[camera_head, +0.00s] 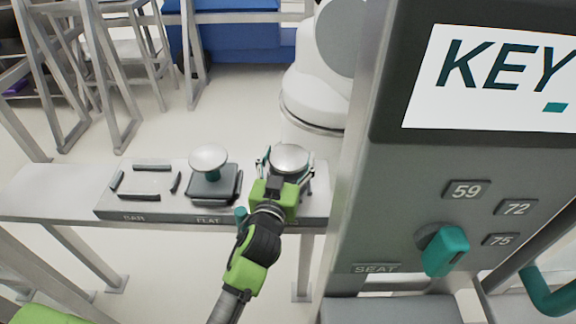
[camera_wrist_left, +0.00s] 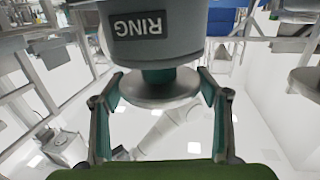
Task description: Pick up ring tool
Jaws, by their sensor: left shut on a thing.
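The ring tool (camera_head: 290,156) is at the right end of the shelf; its round silver knob shows in the head view. In the left wrist view the ring tool (camera_wrist_left: 155,88) shows a grey block marked RING, upside down, with a short teal neck and the silver disc knob. My left gripper (camera_head: 284,166) comes from the front and is shut on the ring tool, with one finger on each side of the knob and neck. The wrist view shows its fingers (camera_wrist_left: 160,86) on both sides. The tool's base is mostly hidden in the head view. My right gripper is in neither view.
The flat tool (camera_head: 209,157), with a silver knob, stands left of the ring tool on the shelf (camera_head: 45,190). The BAR slot (camera_head: 147,182) holds no knobbed tool. A grey machine panel (camera_head: 400,200) with a teal knob (camera_head: 446,250) stands close on the right.

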